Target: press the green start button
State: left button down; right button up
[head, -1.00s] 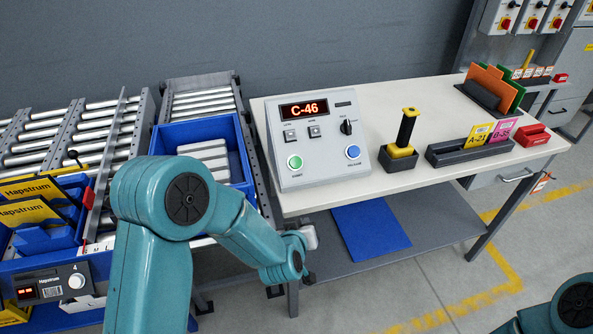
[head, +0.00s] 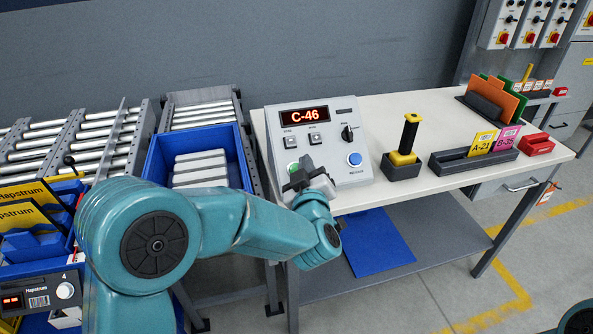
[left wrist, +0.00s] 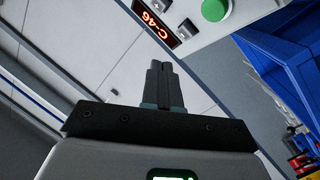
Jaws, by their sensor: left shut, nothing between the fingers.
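The green start button (head: 292,168) is at the lower left of the grey control box (head: 361,121), partly hidden by my left gripper in the head view. In the left wrist view the green button (left wrist: 214,9) is at the top edge, up and to the right of the fingertips. The box's display (head: 304,115) reads C-46. My left gripper (head: 297,180) is shut and empty, in front of the box's lower left part. It also shows in the left wrist view (left wrist: 158,66), its fingers together. I cannot tell if it touches the box. My right gripper is not in view.
A blue button (head: 355,159), a black knob (head: 348,133) and two square buttons are on the same box. To its right stand a scanner-like handle in a holder (head: 404,150) and a card rack (head: 465,163). A blue bin (head: 154,170) of grey parts sits to the left.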

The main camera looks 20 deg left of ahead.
pick_arm(q)
jog(key=w+a+f+b, duration=0.3)
jog(key=w+f+b, duration=0.1)
jog(key=w+f, duration=0.1)
jog(key=shift+a+f, duration=0.3)
jog(key=shift+f, duration=0.35)
jog(key=shift+w, duration=0.1)
dwell(1.8)
jog(key=shift+w+a+f+b, duration=0.1)
jog(key=shift+f+b, duration=0.15)
jog(key=shift+b, duration=0.1)
jog(key=shift+w, duration=0.15)
